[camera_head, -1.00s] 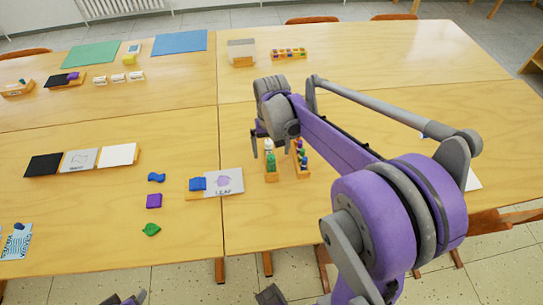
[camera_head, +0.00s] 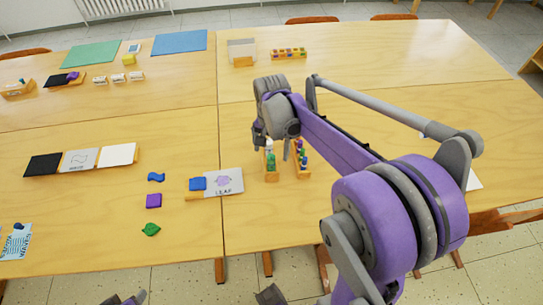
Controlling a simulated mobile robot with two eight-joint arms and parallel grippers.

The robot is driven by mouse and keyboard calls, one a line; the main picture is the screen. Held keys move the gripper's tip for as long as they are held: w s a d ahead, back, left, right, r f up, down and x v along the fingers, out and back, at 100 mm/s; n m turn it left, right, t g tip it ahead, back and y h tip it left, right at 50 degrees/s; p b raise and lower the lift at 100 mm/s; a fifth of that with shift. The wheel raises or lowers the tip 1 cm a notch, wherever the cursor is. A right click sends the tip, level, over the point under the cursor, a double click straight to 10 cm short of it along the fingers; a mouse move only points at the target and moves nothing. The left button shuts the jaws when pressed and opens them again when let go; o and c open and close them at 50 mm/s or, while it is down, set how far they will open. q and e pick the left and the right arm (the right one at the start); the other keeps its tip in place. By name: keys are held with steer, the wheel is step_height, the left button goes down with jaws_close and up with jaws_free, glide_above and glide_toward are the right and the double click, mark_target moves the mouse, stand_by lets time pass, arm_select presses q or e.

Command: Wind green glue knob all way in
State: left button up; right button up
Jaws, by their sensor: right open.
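A small glue bottle with a green knob (camera_head: 270,161) stands in a wooden holder (camera_head: 271,178) near the middle of the front tables. Its white part shows just above the green. My right gripper (camera_head: 272,146) is open, coming down from above, with one finger to the left of the bottle and one to its right. The fingers are over the holder's far end, and I cannot tell whether they touch the bottle. My left gripper cannot be made out; only dark parts of my own body show at the bottom edge.
A second wooden holder (camera_head: 303,172) with several coloured bottles stands close on the right. A card marked LEAF (camera_head: 231,182) with a blue block (camera_head: 198,184) lies to the left. A purple block (camera_head: 154,201) and green leaf shape (camera_head: 151,230) lie further left.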

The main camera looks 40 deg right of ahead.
steer(key=shift+m, duration=0.4)
steer(key=shift+f+b, duration=0.8)
steer(key=shift+f, duration=0.35)
steer(key=c, duration=1.4)
steer(key=shift+c, duration=0.2)
